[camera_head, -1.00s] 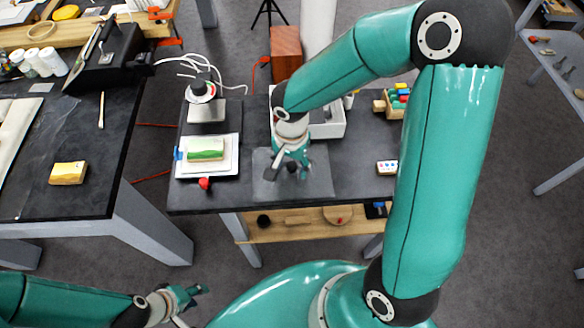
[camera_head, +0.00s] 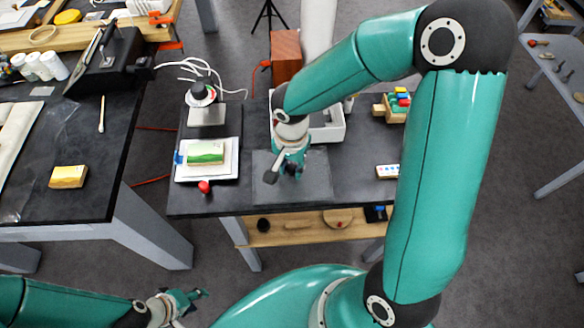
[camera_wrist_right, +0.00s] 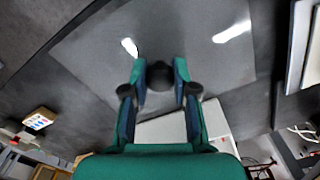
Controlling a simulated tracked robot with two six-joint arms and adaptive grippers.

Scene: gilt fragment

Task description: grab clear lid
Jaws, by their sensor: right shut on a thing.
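The clear lid is a see-through grey sheet (camera_head: 318,178) on the dark middle table in the head view. It fills much of the right wrist view (camera_wrist_right: 205,60), with bright glare spots. Its dark round knob (camera_wrist_right: 158,77) sits between my right fingertips. My right gripper (camera_wrist_right: 160,80) is shut on this knob; in the head view the gripper (camera_head: 290,168) is over the lid, and its fingers hide the knob. I cannot tell whether the lid touches the table. My left gripper (camera_head: 190,302) hangs empty at the lower left, away from the tables; its finger gap is unclear.
Left of the lid, a white tray (camera_head: 232,172) holds a green-and-yellow block (camera_head: 206,152), with a red knob (camera_head: 204,187) in front. A white bin (camera_head: 334,126) stands behind. A small white box (camera_head: 387,172) lies right. The left table (camera_head: 95,150) is separated by a gap.

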